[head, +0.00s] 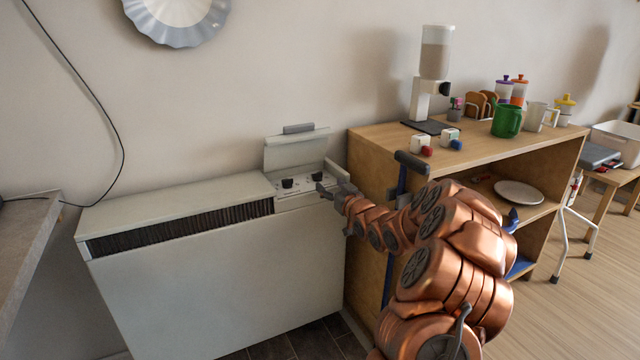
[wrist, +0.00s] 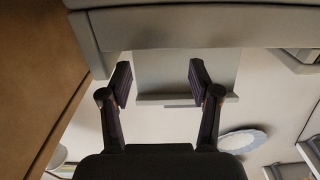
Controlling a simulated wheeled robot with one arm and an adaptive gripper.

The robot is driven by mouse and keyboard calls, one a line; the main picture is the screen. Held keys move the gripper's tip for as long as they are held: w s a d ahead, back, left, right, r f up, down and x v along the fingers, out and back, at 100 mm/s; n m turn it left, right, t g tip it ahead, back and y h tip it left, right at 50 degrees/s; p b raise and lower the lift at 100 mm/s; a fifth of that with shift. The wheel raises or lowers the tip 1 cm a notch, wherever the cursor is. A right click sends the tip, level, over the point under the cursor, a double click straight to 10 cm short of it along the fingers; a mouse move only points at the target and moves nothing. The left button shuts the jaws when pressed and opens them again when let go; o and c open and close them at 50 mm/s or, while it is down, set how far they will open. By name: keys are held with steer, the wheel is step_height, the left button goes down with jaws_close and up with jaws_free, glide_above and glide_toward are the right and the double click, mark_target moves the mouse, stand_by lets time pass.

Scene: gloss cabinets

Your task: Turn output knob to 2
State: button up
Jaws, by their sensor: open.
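A white heater (head: 215,275) stands against the wall with its control lid (head: 296,151) raised. Two dark knobs sit on its control panel, a left knob (head: 287,183) and a right knob (head: 318,177). Their labels are too small to read, so I cannot tell which is the output knob. My gripper (head: 323,189) is at the panel's right end, close to the right knob; contact cannot be made out. In the wrist view my gripper (wrist: 160,78) is open with nothing between its fingers, and the raised lid (wrist: 180,72) shows behind them. No knob shows in that view.
A wooden shelf unit (head: 375,152) stands right of the heater, with a grinder (head: 434,65), a green mug (head: 507,121) and jars on top. A grey counter edge (head: 28,225) is at the left. A scalloped plate (head: 178,15) hangs on the wall.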

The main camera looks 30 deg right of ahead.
mark_target(318, 174)
steer(key=shift+w+d+b, duration=0.15)
steer(key=shift+w+b, duration=0.2)
steer(key=shift+w, duration=1.5)
steer(key=shift+w+d+b, duration=0.15)
steer(key=shift+w+b, duration=0.2)
steer(key=shift+w, duration=1.5)
steer(key=c, duration=1.1)
steer(key=shift+b, duration=0.3)
steer(key=shift+c, duration=0.2)
steer(key=shift+h+b, duration=0.3)
steer(key=shift+b, duration=0.2)
steer(key=m+h+b, duration=0.1)
steer(key=b, duration=0.2)
steer(key=m+h+b, duration=0.1)
steer(key=h+b, duration=0.1)
steer(key=b, duration=0.1)
steer(key=shift+w+a+r+g, duration=0.1)
steer(key=shift+r+g, duration=0.05)
steer(key=shift+g, duration=0.15)
steer(key=shift+m+h+b, duration=0.5)
steer(key=shift+b, duration=0.4)
steer(key=shift+a, duration=0.1)
